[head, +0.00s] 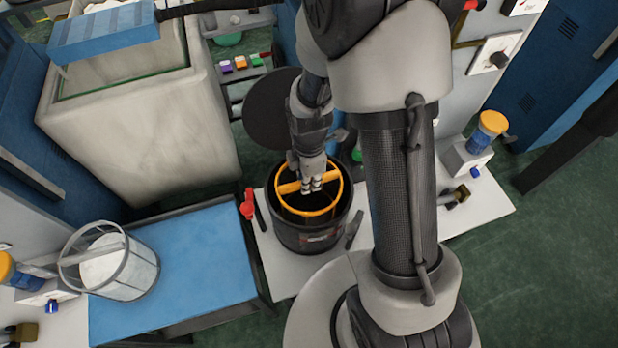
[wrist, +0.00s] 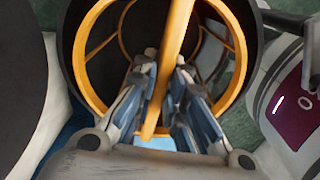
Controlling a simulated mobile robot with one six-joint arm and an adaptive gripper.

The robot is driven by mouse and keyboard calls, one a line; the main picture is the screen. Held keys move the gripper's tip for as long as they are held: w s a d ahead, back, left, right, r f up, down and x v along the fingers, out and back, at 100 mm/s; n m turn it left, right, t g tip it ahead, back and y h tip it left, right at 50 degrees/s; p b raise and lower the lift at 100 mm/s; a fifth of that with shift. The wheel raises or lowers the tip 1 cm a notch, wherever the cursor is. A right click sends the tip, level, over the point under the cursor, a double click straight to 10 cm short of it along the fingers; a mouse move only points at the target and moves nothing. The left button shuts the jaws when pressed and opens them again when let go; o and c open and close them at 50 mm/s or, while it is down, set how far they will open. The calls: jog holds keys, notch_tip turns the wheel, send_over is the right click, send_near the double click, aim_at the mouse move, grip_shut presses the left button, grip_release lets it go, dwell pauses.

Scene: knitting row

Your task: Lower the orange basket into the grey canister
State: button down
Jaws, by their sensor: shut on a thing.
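The orange basket (head: 335,192) shows as an orange ring with a bar across it, at the mouth of the dark grey canister (head: 311,237) in the head view. My gripper (head: 311,184) is above the canister, shut on the basket's crossbar. In the wrist view the orange bar (wrist: 172,62) runs between the two fingers of my gripper (wrist: 162,100). The basket's ring and ribs lie below, with the canister's dark wall (wrist: 72,42) around part of it. How deep the basket sits is hard to tell.
A round dark lid (head: 268,108) stands open behind the canister. A red clamp handle (head: 248,204) is at its left.

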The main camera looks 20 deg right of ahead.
jog(key=shift+f+b, duration=1.65)
jog(key=shift+f, duration=0.7)
jog(key=c, duration=1.6)
grip_release()
jog(key=shift+o, duration=0.8)
jog(key=o, duration=0.5)
jog(key=shift+r, duration=0.1)
jog(key=shift+r+p, duration=3.55)
jog(key=shift+r, duration=0.85)
